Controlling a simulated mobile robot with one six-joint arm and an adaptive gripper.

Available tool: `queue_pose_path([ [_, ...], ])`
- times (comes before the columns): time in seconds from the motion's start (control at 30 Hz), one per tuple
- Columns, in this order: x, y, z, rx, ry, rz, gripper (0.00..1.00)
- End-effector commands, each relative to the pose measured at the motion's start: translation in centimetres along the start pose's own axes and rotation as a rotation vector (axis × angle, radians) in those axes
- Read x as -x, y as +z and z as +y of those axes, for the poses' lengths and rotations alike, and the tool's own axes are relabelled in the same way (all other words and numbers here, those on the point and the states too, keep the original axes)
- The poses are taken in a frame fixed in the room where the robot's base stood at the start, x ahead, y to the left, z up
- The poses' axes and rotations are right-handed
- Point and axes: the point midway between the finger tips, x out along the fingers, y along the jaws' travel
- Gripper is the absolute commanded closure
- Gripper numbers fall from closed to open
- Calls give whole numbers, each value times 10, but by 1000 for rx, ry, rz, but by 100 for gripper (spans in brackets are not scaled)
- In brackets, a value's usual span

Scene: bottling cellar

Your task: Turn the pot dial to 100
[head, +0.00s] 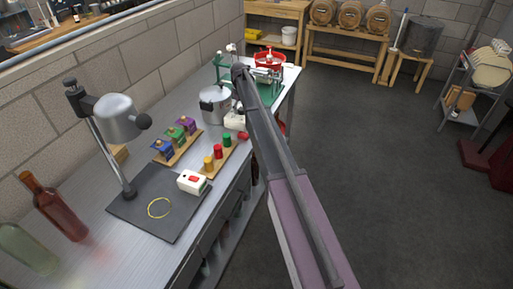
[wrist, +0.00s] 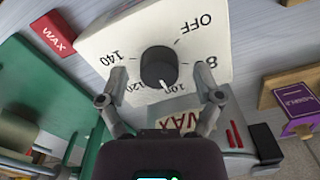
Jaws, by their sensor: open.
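The dial (wrist: 159,66) is a black round knob on a pale control face (wrist: 108,42) marked OFF, 80, 100, 120 and 140. Its white pointer line is at the lower edge, by the left end of the 100 mark, on the side towards 120. My gripper (wrist: 162,80) is open, with one finger on each side of the dial and visible gaps to the knob. In the head view the white pot body (head: 235,121) is partly hidden by my arm, and the dial cannot be made out there.
A steel pot (head: 214,104) stands close to the white body. Racks of coloured blocks (head: 178,143) and a lamp (head: 118,118) stand nearer on the bench. In the wrist view, a green board (wrist: 45,75) lies left and a purple box (wrist: 297,105) right.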

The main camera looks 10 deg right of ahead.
Motion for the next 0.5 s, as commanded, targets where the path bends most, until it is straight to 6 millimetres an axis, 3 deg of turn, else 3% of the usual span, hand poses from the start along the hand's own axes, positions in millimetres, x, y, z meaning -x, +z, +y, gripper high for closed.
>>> queue_pose_path([
  [0.5, 0, 0, 0, 336, 0, 0, 16],
])
